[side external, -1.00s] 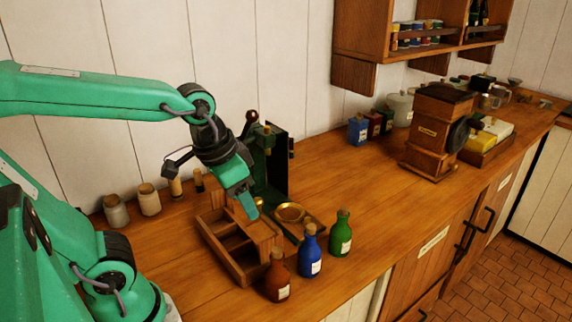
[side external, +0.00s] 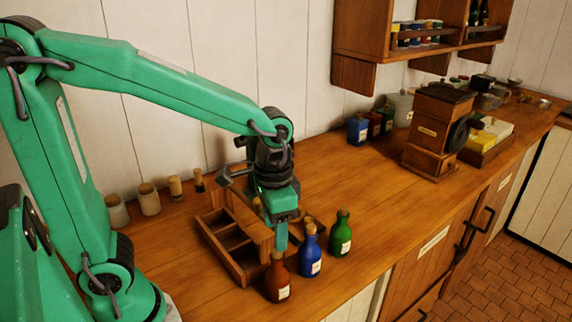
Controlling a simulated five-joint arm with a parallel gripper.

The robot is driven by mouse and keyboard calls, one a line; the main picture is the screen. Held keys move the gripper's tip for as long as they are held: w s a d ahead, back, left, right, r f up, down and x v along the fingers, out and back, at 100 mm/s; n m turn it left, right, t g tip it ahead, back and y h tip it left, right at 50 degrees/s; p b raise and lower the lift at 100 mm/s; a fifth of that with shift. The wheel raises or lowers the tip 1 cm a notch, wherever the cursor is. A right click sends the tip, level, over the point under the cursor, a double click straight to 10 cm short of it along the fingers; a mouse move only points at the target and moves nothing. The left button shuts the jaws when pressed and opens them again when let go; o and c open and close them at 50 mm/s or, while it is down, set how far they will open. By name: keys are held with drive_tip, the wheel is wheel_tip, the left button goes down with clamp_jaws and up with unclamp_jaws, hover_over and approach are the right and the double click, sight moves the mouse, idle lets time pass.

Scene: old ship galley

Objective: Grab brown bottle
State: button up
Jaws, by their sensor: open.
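The brown bottle (side external: 277,279) stands upright near the counter's front edge, with a cork and a pale label. My gripper (side external: 281,240) points down just above and behind its neck, and its fingers overlap the bottle's top in this view. The gripper is open and holds nothing that I can see. I cannot tell whether a finger touches the cork. The blue bottle (side external: 310,257) stands close to the right of the brown one, and the green bottle (side external: 340,236) stands further right.
A wooden divided crate (side external: 222,262) lies just left of and behind the brown bottle. Several corked jars (side external: 149,199) stand along the wall. A wooden grinder (side external: 432,128) stands further right. The counter between the green bottle and the grinder is clear.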

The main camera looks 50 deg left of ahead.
drive_tip(key=shift+f, duration=1)
drive_tip(key=shift+f, duration=0.15)
hover_over(278, 276)
drive_tip(key=w+a, duration=0.1)
drive_tip(key=a, duration=0.1)
drive_tip(key=shift+d+f, duration=0.15)
drive_tip(key=shift+f, duration=2.3)
clamp_jaws()
